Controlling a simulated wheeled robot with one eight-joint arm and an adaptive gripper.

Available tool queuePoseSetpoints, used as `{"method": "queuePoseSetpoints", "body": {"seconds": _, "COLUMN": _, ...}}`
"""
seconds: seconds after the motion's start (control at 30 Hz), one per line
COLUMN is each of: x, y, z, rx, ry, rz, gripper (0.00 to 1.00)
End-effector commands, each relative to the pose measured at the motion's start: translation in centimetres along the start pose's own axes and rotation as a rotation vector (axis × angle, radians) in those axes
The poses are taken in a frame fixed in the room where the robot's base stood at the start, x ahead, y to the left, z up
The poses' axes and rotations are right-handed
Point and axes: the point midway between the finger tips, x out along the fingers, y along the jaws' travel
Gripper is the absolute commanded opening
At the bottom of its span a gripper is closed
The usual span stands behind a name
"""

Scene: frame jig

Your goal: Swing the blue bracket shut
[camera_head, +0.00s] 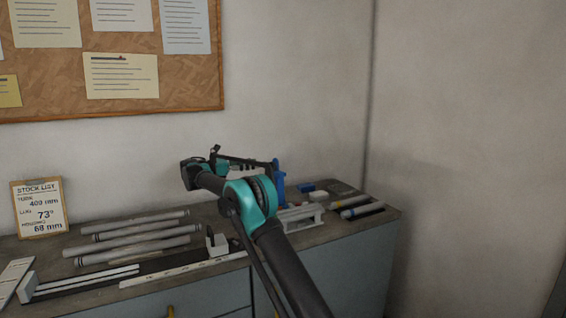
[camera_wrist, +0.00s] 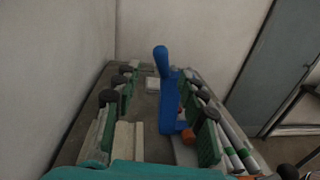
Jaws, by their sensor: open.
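The blue bracket (camera_wrist: 168,100) stands upright in the middle of the wrist view, with a rounded knob at its top. It also shows in the head view (camera_head: 279,182), at the far end of my arm. My gripper (camera_wrist: 158,84) is open, its green-padded fingers to the left and right of the bracket. I see no clear contact between pads and bracket. In the head view my gripper (camera_head: 255,167) reaches right over the bench to the bracket and partly hides the area around it. The bracket's hinge is not clearly visible.
Several grey tubes (camera_head: 140,236) lie on the bench at left, near a long strip (camera_head: 185,268) and a white block (camera_head: 217,244). A small blue block (camera_head: 306,187) and dark-capped tubes (camera_head: 362,211) lie to the right. The wall is close behind; a stock-list clipboard (camera_head: 40,207) leans there.

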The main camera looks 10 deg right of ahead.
Motion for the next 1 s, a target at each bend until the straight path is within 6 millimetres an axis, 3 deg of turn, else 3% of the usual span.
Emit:
{"method": "queuePoseSetpoints", "body": {"seconds": 0.6, "x": 12.0, "y": -0.1, "z": -0.1, "rx": 0.001, "ry": 0.001, "rz": -0.002, "gripper": 0.42}}
{"method": "queuePoseSetpoints", "body": {"seconds": 0.8, "x": 14.1, "y": 0.0, "z": -0.1, "rx": 0.001, "ry": 0.001, "rz": -0.001, "gripper": 0.42}}
{"method": "queuePoseSetpoints", "body": {"seconds": 1.0, "x": 14.7, "y": 0.0, "z": -0.1, "rx": 0.001, "ry": 0.001, "rz": -0.001, "gripper": 0.42}}
